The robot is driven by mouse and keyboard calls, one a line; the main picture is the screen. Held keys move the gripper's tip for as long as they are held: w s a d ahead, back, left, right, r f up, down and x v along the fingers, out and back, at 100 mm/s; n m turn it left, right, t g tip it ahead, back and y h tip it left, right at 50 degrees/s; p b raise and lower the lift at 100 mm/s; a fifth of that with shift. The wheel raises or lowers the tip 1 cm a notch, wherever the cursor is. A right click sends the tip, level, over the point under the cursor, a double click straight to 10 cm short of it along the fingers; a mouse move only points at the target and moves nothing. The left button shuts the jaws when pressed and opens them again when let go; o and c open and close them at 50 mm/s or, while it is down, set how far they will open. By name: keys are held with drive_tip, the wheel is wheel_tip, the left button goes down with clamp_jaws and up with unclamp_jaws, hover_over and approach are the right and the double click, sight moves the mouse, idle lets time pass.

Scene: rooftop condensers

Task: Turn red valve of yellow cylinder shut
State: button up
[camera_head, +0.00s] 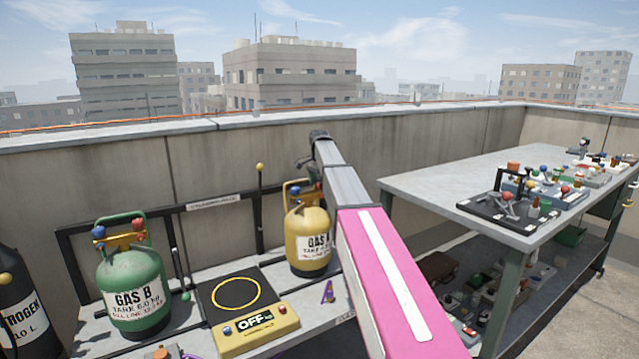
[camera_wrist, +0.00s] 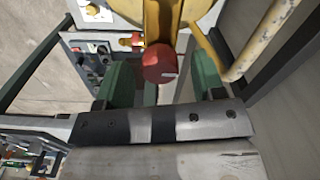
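The yellow cylinder (camera_head: 308,238) stands on the bench in the head view, with a white GAS A label and a blue knob (camera_head: 295,190) at its top. In the wrist view the round red valve (camera_wrist: 158,63) is at the upper middle, below a yellow part of the cylinder. My gripper (camera_wrist: 161,76) has its two green fingers apart, one on each side of the red valve. A gap shows on both sides, so the fingers do not appear to press on it.
A green GAS B cylinder (camera_head: 135,290) stands at the left. A yellow scale (camera_head: 255,330) reading OFF lies between the cylinders. A black nitrogen cylinder (camera_head: 20,310) is at the left edge. A grey table (camera_head: 440,190) with several devices is at the right. A concrete wall (camera_head: 110,185) stands behind.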

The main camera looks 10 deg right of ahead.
sight(320, 183)
wheel_tip(320, 183, up, 11)
idle(0.6)
drive_tip(key=shift+f, duration=0.15)
